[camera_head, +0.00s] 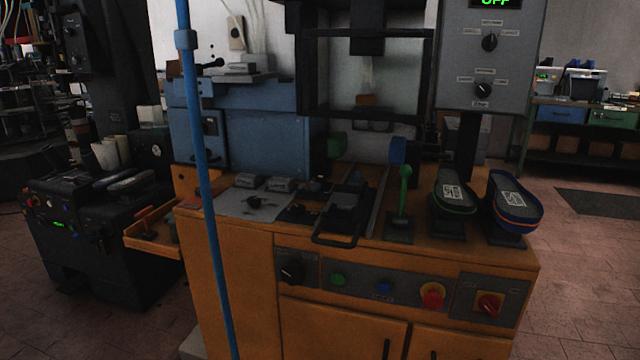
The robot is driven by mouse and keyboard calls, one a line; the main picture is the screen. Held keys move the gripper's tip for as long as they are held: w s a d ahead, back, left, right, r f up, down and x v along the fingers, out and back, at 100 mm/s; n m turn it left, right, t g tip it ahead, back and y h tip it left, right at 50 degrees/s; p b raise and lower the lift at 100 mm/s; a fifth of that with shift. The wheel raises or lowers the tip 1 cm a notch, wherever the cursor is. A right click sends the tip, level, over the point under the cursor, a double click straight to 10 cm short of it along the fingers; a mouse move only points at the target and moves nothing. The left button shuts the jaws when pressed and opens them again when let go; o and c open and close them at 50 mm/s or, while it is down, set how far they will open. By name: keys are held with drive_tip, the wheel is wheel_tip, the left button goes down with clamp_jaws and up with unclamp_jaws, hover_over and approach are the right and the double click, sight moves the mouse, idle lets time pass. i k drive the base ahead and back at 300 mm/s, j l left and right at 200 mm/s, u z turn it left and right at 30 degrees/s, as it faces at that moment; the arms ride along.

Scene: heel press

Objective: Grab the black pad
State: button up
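Two dark, shoe-shaped pads with pale labels stand on stands at the right of the orange press bench (230,250). One black pad (440,203) has a green edge. The other pad (528,216) is dark with a blue edge and stands to its right, close beside it. A black sliding plate with a loop handle (340,240) lies at the middle of the bench top. I cannot tell which of these dark pieces is the task's black pad. My gripper is not in view.
A green lever (404,188) stands just left of the green-edged pad. A grey control box (488,55) reading OFF hangs above the pads. A blue pole (207,190) crosses the view at left. Buttons and a red knob (432,295) line the bench front. Floor at right is clear.

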sight(321, 179)
drive_tip(key=j+z, duration=0.15)
drive_tip(key=z, duration=0.2)
drive_tip(key=j+z, duration=0.15)
drive_tip(key=z, duration=0.2)
drive_tip(key=j+z, duration=0.2)
drive_tip(key=z, duration=0.15)
drive_tip(key=j+z, duration=0.2)
drive_tip(key=j, duration=0.2)
drive_tip(key=k+j+z, duration=0.2)
drive_tip(key=j, duration=0.15)
drive_tip(key=j+z, duration=0.15)
drive_tip(key=j, duration=0.2)
drive_tip(key=k+j, duration=0.15)
drive_tip(key=j, duration=0.25)
drive_tip(key=k+j+z, duration=0.1)
drive_tip(key=j, duration=0.35)
drive_tip(key=k+j, duration=0.5)
drive_tip(key=j, duration=0.3)
drive_tip(key=k+j+z, duration=0.1)
drive_tip(key=j, duration=0.3)
drive_tip(key=i+j, duration=0.55)
drive_tip(key=j, duration=0.15)
drive_tip(key=i+j, duration=0.6)
drive_tip(key=j, duration=0.1)
